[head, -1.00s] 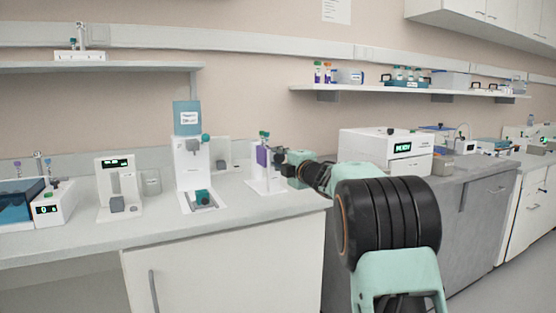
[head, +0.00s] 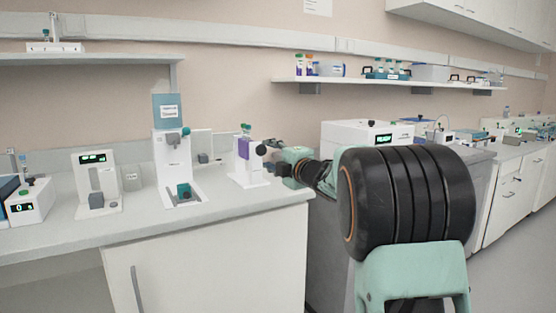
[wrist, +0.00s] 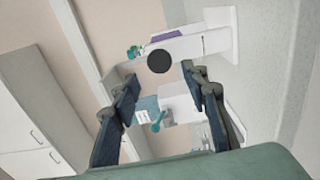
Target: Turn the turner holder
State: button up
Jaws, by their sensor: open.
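The turner holder is a white stand (head: 250,178) on the bench, with a round black knob (head: 261,150) on its side. It carries an upright purple tube (head: 244,148) with a green cap. In the wrist view the stand (wrist: 215,40) appears sideways, and the black knob (wrist: 159,61) lies between the fingertips in the picture. My gripper (head: 273,160) is just right of the stand, pointing at it. Its two fingers (wrist: 159,76) are apart with nothing held. How far the knob is from the fingertips is hard to tell.
Left of the holder stands a white dispenser (head: 171,180) with a blue container (head: 167,110) on top. A device with a green display (head: 92,160) stands farther left. A white box instrument (head: 340,132) stands behind my arm. A wall shelf (head: 390,84) hangs above.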

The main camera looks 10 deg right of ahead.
jog(key=v, duration=0.5)
